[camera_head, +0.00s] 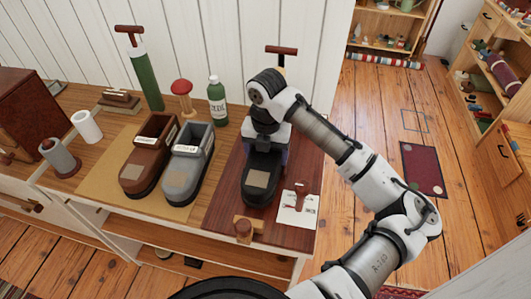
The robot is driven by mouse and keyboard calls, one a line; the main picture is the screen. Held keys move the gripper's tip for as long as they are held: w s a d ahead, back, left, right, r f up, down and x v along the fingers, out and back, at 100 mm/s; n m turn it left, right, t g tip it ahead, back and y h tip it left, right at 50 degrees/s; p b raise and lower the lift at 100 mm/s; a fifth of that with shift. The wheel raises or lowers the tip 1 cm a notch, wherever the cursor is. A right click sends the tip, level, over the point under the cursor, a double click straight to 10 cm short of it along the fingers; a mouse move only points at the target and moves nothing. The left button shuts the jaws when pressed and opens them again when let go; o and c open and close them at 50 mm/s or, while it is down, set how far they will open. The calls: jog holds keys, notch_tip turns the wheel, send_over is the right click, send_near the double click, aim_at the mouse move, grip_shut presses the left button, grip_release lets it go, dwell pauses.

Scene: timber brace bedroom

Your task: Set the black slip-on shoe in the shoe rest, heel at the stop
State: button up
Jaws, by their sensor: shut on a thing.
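The black slip-on shoe (257,194) is at the right end of the bench, with its toe toward the near edge and a tan patch on top. My gripper (267,150) is at the shoe's rear end and is shut on it. The gripper and wrist hide the heel and its surroundings. The shoe is over a dark reddish board (222,212). I cannot make out the shoe rest or its stop, nor tell whether the shoe touches the board.
A brown shoe (139,178) and a grey shoe (179,181) stand left on a tan mat (101,173). A green bottle (217,104) is behind them. A wooden block with a knob (243,229) and a white card (297,210) lie near the front edge.

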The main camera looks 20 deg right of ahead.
jog(key=shift+f+b, duration=0.35)
jog(key=shift+f, duration=0.2)
jog(key=o, duration=1.3)
jog(key=shift+r+p, duration=0.55)
jog(key=shift+r, duration=0.05)
notch_tip(320, 180, up, 12)
jog(key=shift+r+b, duration=0.1)
jog(key=shift+b, duration=0.8)
